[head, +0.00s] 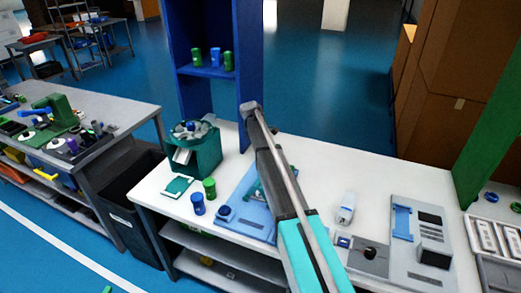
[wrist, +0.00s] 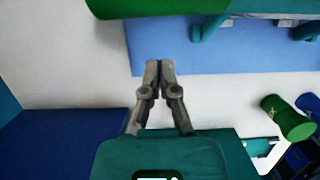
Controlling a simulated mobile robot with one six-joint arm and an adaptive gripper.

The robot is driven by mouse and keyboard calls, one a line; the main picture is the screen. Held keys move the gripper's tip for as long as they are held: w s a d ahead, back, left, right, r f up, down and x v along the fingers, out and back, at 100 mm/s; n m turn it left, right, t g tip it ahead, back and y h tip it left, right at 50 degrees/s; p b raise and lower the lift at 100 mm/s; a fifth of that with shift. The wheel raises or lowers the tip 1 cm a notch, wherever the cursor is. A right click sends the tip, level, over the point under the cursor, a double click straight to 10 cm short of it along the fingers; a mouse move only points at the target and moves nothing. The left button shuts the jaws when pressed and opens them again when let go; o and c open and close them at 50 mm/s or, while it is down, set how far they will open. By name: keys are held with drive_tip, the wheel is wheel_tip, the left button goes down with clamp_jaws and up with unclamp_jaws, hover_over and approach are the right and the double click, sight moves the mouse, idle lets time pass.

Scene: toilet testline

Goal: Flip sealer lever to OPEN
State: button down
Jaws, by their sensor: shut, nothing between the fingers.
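My gripper shows in the wrist view (wrist: 159,66), its two fingers shut together and empty above the white bench near the edge of a blue plate (wrist: 180,60). In the head view my arm crosses the middle, and my fingers cannot be made out. The blue plate (head: 238,212) carries teal parts (wrist: 210,28), partly hidden behind my arm. A grey machine (head: 431,240) with a blue frame-like part (head: 402,223) stands at the right of the bench, clear of my arm. I cannot tell which of these holds the sealer lever or its position.
A green dispenser (head: 205,150) stands at the back left of the white bench (head: 315,160). A blue jar (head: 198,205) and a green jar (head: 209,188) stand in front of it. A white device (head: 346,208) lies right of my arm. A blue shelf (head: 214,73) rises behind.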

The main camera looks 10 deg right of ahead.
drive_tip(key=shift+s+d+f+b, duration=0.1)
drive_tip(key=shift+f+b, duration=0.3)
drive_tip(key=shift+f, duration=0.15)
drive_tip(key=shift+s+d+r+p, duration=0.45)
drive_tip(key=shift+d+r+p, duration=0.25)
drive_tip(key=shift+s+d+r+p, duration=0.4)
drive_tip(key=shift+d+r+p, duration=0.25)
drive_tip(key=shift+s+a+r, duration=0.1)
drive_tip(key=shift+a, duration=0.1)
drive_tip(key=shift+p, duration=0.3)
